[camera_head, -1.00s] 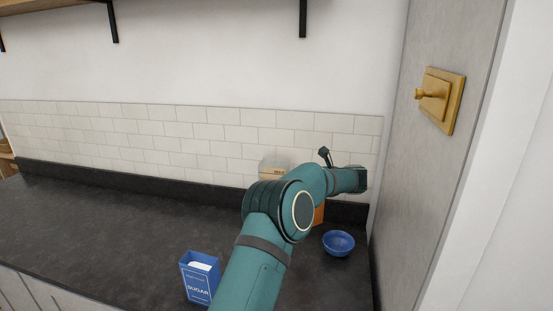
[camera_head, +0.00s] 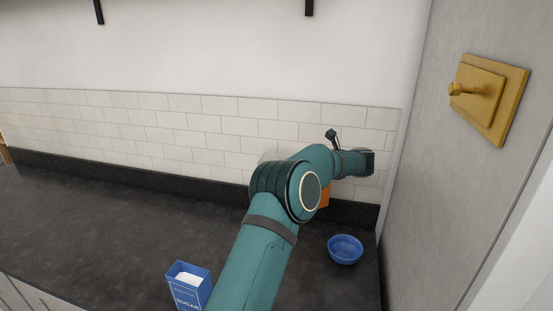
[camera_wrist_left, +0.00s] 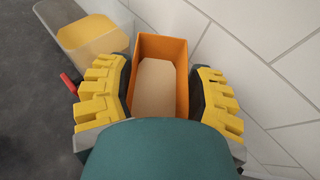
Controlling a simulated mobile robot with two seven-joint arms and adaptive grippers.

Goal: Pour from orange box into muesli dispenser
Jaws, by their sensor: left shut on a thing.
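The orange box (camera_wrist_left: 176,49) is open at the top, with pale beige contents inside, and sits between the yellow finger pads of my left gripper (camera_wrist_left: 158,100). The gripper is shut on it. In the head view only a sliver of the orange box (camera_head: 325,197) shows below my left arm, and the arm hides the fingers. A container with tan contents, which looks like the muesli dispenser (camera_wrist_left: 92,34), stands close beside the box at upper left of the wrist view. A red part (camera_wrist_left: 69,83) shows near it. My right gripper is not in view.
A blue bowl (camera_head: 345,249) stands on the dark counter (camera_head: 90,215) right of my arm, near the grey side wall. A blue sugar box (camera_head: 188,287) stands at the front edge, left of my arm. The left counter is clear. A tiled wall (camera_head: 200,125) runs behind.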

